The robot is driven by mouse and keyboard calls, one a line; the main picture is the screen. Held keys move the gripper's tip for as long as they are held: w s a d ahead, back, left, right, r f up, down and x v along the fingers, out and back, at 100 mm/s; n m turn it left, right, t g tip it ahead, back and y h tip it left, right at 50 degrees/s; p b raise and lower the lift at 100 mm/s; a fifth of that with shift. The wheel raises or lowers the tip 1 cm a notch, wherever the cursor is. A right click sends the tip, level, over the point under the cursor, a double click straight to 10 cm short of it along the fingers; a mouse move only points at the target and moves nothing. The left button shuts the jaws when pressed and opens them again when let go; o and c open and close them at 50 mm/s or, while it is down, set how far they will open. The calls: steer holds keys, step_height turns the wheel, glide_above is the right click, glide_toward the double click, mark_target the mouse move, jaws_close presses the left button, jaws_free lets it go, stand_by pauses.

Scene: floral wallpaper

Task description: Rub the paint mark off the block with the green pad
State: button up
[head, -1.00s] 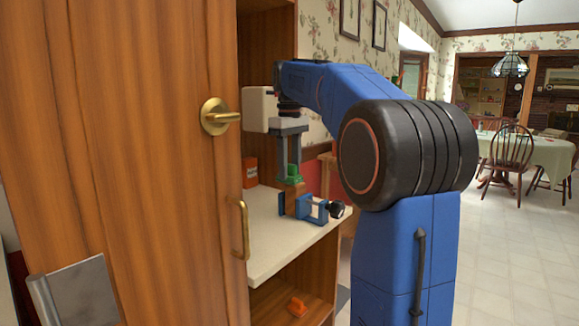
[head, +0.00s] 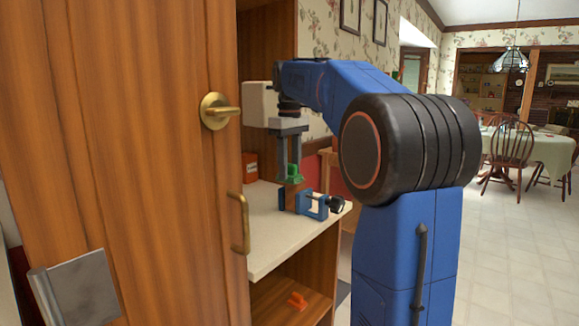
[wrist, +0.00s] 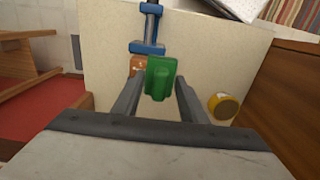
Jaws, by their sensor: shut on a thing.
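The green pad (head: 291,174) is between the fingertips of my gripper (head: 290,166), which is shut on it and points down. In the wrist view the green pad (wrist: 161,76) sits between the two grey fingers. The brown block (head: 297,198) is held in a blue vise (head: 314,205) on the counter. The pad is right at the block's top in the head view; I cannot tell whether they touch. In the wrist view the block (wrist: 138,66) shows beside the pad, partly hidden by it, with the vise (wrist: 148,40) behind. I cannot make out the paint mark.
The vise stands on a pale counter (head: 262,232) in a wooden cabinet. A wooden door (head: 120,150) stands close at left. A red box (head: 250,167) is at the counter's back. An orange object (head: 297,300) lies on the lower shelf. A yellow round object (wrist: 223,106) shows in the wrist view.

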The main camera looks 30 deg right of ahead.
steer(key=shift+d, duration=0.15)
steer(key=shift+w+d+r, duration=0.1)
steer(key=shift+w+d, duration=0.2)
steer(key=shift+d, duration=0.35)
steer(key=shift+w+d, duration=0.25)
steer(key=shift+d, duration=0.4)
steer(key=d, duration=0.1)
steer(key=w+d, duration=0.1)
steer(key=shift+d, duration=0.4)
steer(key=shift+s+a+f, duration=0.1)
steer(key=shift+s+a, duration=0.2)
steer(key=shift+a, duration=0.45)
steer(key=shift+s+a+f, duration=0.1)
steer(key=shift+s+a, duration=0.15)
steer(key=shift+a, duration=0.5)
steer(key=shift+s+a, duration=0.25)
steer(key=shift+a, duration=0.45)
steer(key=shift+s+a, duration=0.25)
steer(key=shift+a, duration=0.45)
steer(key=shift+r, duration=0.15)
